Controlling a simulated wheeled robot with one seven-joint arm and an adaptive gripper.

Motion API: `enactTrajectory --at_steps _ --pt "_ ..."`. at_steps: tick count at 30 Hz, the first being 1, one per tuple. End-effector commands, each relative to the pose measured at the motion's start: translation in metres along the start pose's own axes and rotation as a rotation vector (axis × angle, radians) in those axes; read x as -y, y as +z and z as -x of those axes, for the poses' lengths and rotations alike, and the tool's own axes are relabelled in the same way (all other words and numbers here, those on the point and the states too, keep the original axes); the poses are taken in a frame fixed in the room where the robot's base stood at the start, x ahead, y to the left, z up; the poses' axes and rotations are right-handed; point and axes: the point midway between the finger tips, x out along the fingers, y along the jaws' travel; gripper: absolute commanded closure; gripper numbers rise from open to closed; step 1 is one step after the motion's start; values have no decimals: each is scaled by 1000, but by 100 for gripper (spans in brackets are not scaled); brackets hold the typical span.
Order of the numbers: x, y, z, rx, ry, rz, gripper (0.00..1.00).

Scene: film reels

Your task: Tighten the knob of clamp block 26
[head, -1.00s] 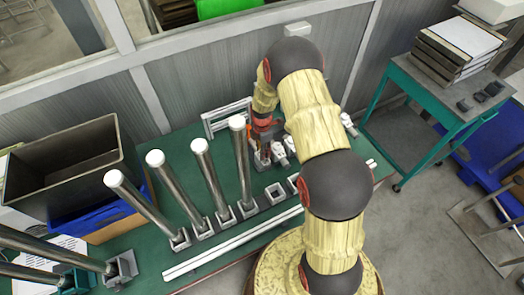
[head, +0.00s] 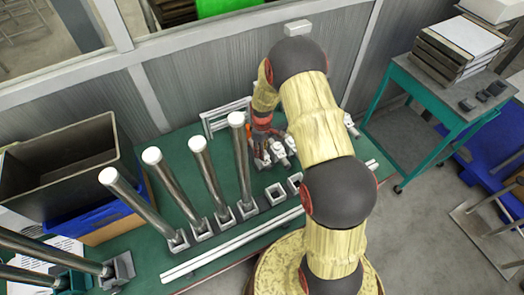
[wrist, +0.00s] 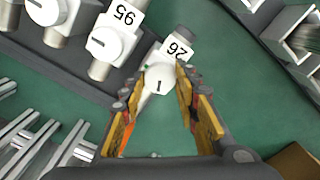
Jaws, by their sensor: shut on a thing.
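In the wrist view, clamp block 26 (wrist: 178,47) shows by its white label, beside a dark base. Its round white knob (wrist: 157,74) carries a short dark mark on its face. My gripper (wrist: 161,72) has one orange-padded finger on each side of this knob and is shut on it. In the head view my gripper (head: 262,138) is low over the green table, beside the clamp blocks (head: 281,151); the knob itself is too small to tell there.
Block 95 (wrist: 125,14), with its own white knob (wrist: 104,43), stands close on the left in the wrist view. Several steel poles (head: 208,173) stand left of my gripper. A pale frame (head: 224,117) is behind it. White rails (head: 232,243) lie along the table front.

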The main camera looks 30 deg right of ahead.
Motion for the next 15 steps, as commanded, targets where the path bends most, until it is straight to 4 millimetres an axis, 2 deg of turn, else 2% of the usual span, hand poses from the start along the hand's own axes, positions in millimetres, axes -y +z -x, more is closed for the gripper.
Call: enactTrajectory --at_steps 15 --pt "-1 -1 0 -3 2 -488 94"
